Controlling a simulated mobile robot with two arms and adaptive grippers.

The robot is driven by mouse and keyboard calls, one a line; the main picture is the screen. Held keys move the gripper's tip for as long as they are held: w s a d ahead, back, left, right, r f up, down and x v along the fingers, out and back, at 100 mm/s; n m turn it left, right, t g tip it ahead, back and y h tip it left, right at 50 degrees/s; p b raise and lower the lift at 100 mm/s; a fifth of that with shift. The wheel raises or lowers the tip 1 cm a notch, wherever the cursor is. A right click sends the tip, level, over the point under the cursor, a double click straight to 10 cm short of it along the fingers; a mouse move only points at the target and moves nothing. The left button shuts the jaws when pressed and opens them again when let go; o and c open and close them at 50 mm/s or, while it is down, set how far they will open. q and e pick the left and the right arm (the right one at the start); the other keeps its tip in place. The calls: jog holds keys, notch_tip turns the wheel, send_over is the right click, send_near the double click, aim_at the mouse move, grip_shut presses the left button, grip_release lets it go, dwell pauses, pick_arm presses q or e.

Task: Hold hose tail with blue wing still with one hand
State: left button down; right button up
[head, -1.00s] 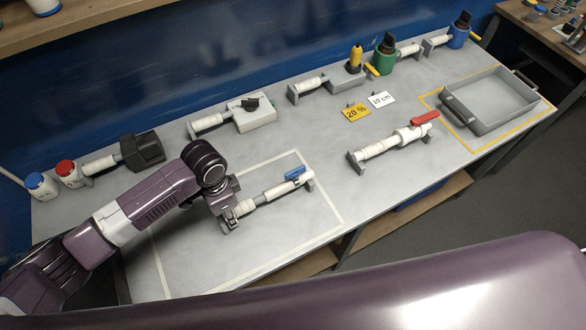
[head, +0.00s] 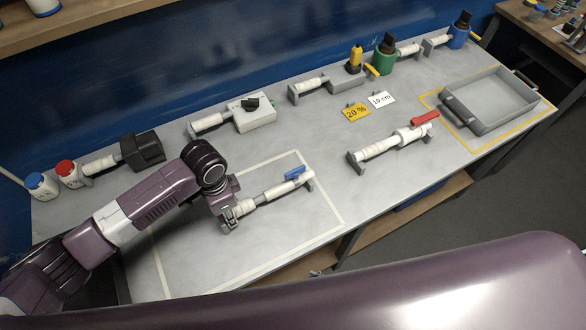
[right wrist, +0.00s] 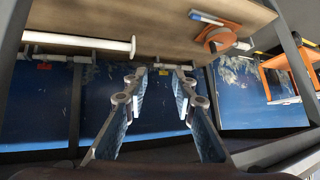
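The hose tail (head: 246,206) is a pale ribbed piece at the left end of a white tube assembly with a blue wing (head: 293,173). It lies inside the pale outlined area on the grey bench (head: 200,262). My left gripper (head: 231,220) is down at the tail's left end, touching or very close to it. Its fingers are mostly hidden by the wrist, so their grip cannot be made out. My right gripper (right wrist: 161,84) is open and empty in the right wrist view, its fingers apart.
A similar assembly with a red wing (head: 425,117) lies to the right, and a grey tray (head: 455,108) stands beyond it. Back-row devices include a grey box (head: 252,113) and a black unit (head: 143,150). Bottles (head: 41,185) stand far left. Bench space right of the blue wing is clear.

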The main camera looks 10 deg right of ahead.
jog(key=s+a+r+n+g+y, duration=0.7)
jog(key=s+a+r, duration=0.1)
jog(key=a+r, duration=0.55)
jog(key=w+a+r+n+g+y, duration=0.1)
jog(key=w+a+r+n, duration=0.1)
jog(key=r, duration=0.3)
jog(key=w+a+r+n+y, duration=0.1)
jog(key=w+a+r+n, duration=0.15)
jog(key=r, duration=0.25)
notch_tip(320, 180, up, 21)
jog(key=m+t+h, duration=0.1)
jog(key=m+h, duration=1.4)
jog(key=m, duration=1.7)
send_over(295, 170)
notch_tip(295, 170, down, 12)
jog(key=shift+f, duration=0.15)
